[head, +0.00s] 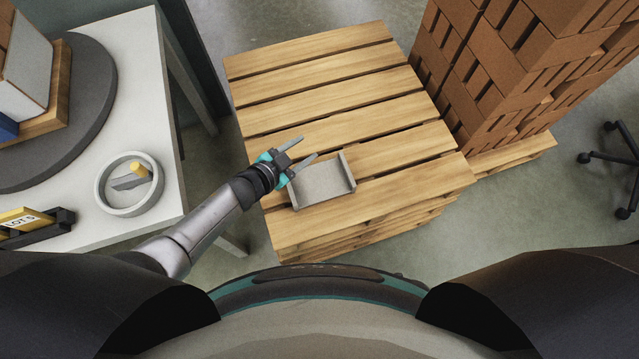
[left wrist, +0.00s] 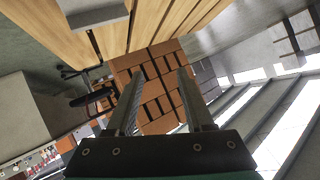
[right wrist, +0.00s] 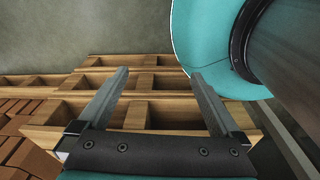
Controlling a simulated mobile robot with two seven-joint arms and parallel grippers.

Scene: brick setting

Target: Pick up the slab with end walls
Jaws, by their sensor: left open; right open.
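The slab with end walls (head: 322,184) is a light grey, shallow piece. It lies on the near part of a wooden pallet stack (head: 325,75), with a raised wall at its left and right ends. My left gripper (head: 308,147) is open and empty, above the slab's far left side and apart from it as far as I can tell. In the left wrist view the left gripper (left wrist: 160,71) has nothing between its fingers, and a grey piece of the slab (left wrist: 93,14) shows at the top. My right gripper (right wrist: 160,73) is open and empty, seen only in the right wrist view.
A tall brick stack (head: 500,80) stands on a pallet to the right. A white table (head: 135,60) at the left bears a dark turntable (head: 85,95), a round grey dish (head: 130,183) and a yellow sign (head: 25,217). The pallet top beyond the slab is clear.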

